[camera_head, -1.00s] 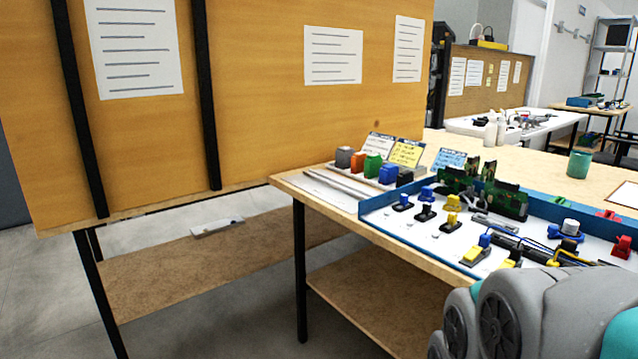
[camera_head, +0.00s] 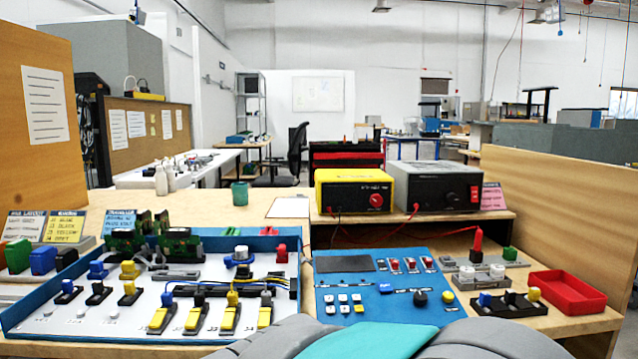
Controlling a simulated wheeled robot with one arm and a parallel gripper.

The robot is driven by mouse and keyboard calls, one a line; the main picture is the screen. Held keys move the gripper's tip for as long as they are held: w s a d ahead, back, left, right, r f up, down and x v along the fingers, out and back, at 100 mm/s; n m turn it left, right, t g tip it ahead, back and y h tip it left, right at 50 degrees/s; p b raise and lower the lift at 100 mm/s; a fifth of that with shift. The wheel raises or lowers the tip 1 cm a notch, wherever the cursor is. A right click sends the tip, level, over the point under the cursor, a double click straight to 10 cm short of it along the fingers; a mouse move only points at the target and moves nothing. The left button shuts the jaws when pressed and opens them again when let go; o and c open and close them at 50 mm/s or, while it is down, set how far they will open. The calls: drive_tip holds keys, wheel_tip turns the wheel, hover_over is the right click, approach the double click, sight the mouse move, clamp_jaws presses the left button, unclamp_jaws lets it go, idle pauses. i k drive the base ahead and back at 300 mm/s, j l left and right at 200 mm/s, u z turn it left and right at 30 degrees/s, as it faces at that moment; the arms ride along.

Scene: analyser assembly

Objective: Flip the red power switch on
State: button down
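A small red switch (camera_head: 474,193) shows on the right of the front of a dark grey power unit (camera_head: 425,188), on the raised shelf at the back of the bench. I cannot tell which way it is set. Several other red switches (camera_head: 411,264) sit in a row on a blue control panel (camera_head: 345,284) in front of it. A yellow unit (camera_head: 336,196) with a red knob (camera_head: 376,200) stands left of the dark grey unit. Part of my own arm, grey and teal, fills the bottom middle. My gripper is out of view.
A white board in a blue tray (camera_head: 30,316) holds coloured connectors at the left. A red bin (camera_head: 567,291) and a black block with coloured caps (camera_head: 508,303) sit at the right. A wooden side panel (camera_head: 560,200) bounds the bench's right. A green cup (camera_head: 240,193) stands farther back.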

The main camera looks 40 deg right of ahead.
sight(473, 189)
drive_tip(key=z, duration=1.95)
